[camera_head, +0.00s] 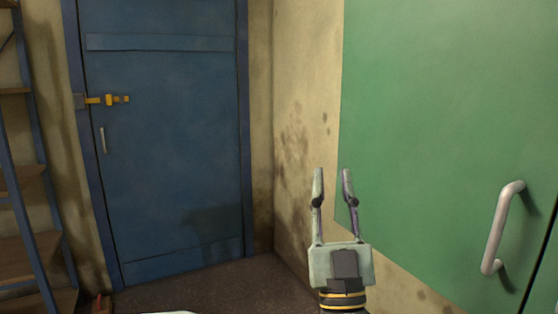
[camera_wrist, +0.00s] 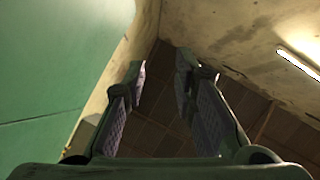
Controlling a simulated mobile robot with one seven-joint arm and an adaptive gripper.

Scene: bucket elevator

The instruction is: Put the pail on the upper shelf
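My gripper (camera_head: 332,172) points upward in front of the wall corner in the head view, with its two fingers apart and nothing between them. The wrist view also shows the two fingers (camera_wrist: 160,60) apart and empty, against the ceiling. No pail is in view in either picture. A shelf rack (camera_head: 25,190) with a blue frame and brown boards stands at the left edge of the head view, only partly in the picture. I cannot tell which of its boards is the upper shelf.
A blue door (camera_head: 170,150) with a yellow latch (camera_head: 108,99) is shut at the back. A green panel (camera_head: 430,120) with a light handle (camera_head: 500,228) is close on the right. A small reddish-brown object (camera_head: 101,304) lies low at left. Dark floor (camera_head: 215,288) before the door is clear.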

